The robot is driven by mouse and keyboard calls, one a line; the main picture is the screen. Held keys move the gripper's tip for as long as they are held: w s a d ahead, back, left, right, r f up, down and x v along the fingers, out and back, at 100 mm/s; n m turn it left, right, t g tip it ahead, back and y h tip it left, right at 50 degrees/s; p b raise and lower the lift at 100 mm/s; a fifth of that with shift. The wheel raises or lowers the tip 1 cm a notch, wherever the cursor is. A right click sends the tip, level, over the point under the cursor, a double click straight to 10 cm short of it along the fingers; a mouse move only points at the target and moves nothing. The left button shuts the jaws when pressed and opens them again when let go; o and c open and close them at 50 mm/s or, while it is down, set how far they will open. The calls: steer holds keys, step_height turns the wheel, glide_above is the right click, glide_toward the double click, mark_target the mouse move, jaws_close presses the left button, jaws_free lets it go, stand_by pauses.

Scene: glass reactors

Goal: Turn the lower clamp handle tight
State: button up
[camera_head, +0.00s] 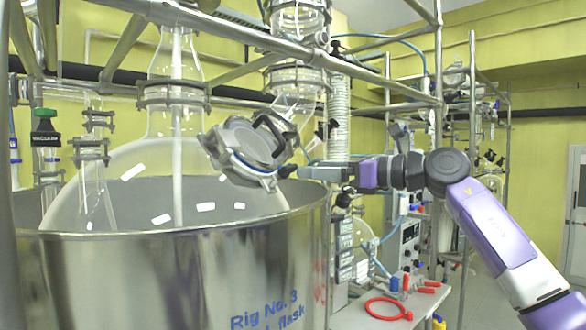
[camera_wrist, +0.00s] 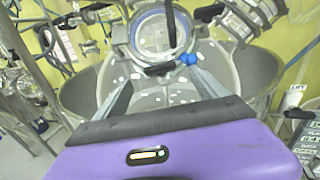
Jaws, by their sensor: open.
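A round metal flange with a glass window and clamps around its rim (camera_head: 245,148) sits on the glassware above the steel vessel. It also shows in the wrist view (camera_wrist: 165,32). A black handle (camera_head: 272,130) crosses its upper right side. A small blue and black clamp handle (camera_head: 287,171) is at its lower right edge. In the wrist view a blue knob (camera_wrist: 188,59) shows at the lower rim, beside a dark bar (camera_wrist: 158,69). My gripper (camera_head: 299,172) is open, its fingers (camera_wrist: 159,78) pointing at the lower rim. I cannot tell whether a finger touches the handle.
A large steel vessel (camera_head: 180,265) holds a big round glass flask (camera_head: 130,170) below the flange. Metal frame rods (camera_head: 240,32) cross above. A white bench (camera_head: 350,318) with a red ring (camera_head: 388,308) stands at the lower right.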

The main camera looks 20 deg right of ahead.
mark_target(293, 168)
steer(key=p+x, duration=0.1)
steer(key=x, duration=0.5)
steer(key=shift+w+a, duration=0.25)
steer(key=shift+a, duration=0.05)
steer(key=shift+c, duration=0.2)
steer(key=c, duration=1.3)
